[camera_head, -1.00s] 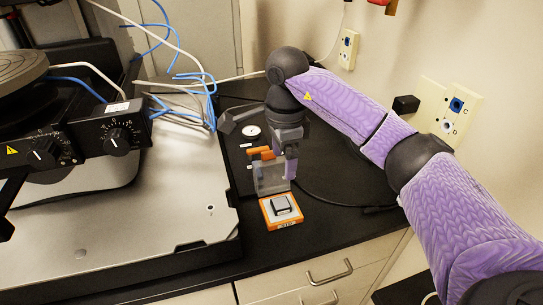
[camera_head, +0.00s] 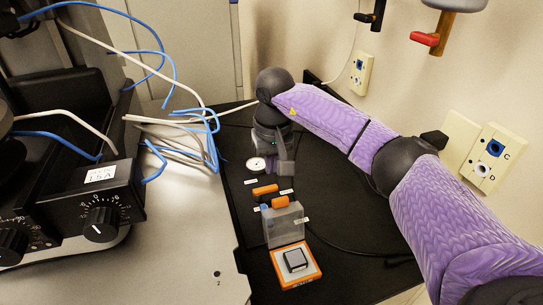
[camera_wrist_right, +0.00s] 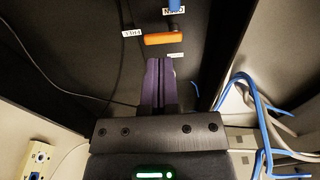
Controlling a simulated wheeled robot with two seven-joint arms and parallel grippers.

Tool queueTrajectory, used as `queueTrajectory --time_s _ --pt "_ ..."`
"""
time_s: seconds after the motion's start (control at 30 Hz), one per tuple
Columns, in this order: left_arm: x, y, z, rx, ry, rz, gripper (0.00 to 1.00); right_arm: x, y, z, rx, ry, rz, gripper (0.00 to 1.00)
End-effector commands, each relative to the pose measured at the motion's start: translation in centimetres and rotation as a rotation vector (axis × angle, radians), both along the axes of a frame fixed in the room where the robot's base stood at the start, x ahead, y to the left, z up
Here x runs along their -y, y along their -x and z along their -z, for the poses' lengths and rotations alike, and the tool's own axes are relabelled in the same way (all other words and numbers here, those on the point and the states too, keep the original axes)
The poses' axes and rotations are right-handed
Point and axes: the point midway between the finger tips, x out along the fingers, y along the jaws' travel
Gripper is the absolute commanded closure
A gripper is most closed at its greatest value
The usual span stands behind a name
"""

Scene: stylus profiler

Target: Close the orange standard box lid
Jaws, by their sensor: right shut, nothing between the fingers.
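The orange standard box (camera_head: 312,281) sits on the black bench in the head view, with a small dark-edged square piece (camera_head: 296,261) inside. Its clear lid (camera_head: 284,226) stands raised at the box's far side, so the box is open. My right gripper (camera_head: 287,172) is beyond the lid, apart from it and farther back on the bench. In the right wrist view its purple fingers (camera_wrist_right: 158,82) are together with nothing between them. The box is not visible in that view. My left gripper is not in view.
Two orange pieces (camera_head: 265,189) (camera_head: 280,202) and small white labels lie behind the lid. A round white dial (camera_head: 256,164) is near my right gripper. The metal instrument plate (camera_head: 190,255) borders the left. Black cable runs right of the box.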

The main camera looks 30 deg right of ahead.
Motion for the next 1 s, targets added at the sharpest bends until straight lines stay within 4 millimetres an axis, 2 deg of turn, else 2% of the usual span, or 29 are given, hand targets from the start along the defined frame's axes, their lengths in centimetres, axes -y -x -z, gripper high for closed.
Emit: queueTrajectory --time_s 0.03,0.23,0.3,0.5,1.0 --pt "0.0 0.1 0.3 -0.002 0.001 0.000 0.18 0.0 0.0 1.4 -0.005 -0.001 0.000 1.00" --pt "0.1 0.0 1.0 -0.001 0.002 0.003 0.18 0.1 -0.3 5.7 -0.005 -0.001 0.001 1.00" --pt "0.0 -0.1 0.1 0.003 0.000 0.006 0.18 -0.2 0.9 4.8 0.000 -0.001 -0.003 1.00" --pt "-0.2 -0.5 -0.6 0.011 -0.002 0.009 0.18 -0.7 3.0 4.3 0.000 0.000 -0.001 1.00" --pt "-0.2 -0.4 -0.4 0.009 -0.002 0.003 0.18 -0.7 3.3 4.2 0.009 0.002 0.001 1.00"
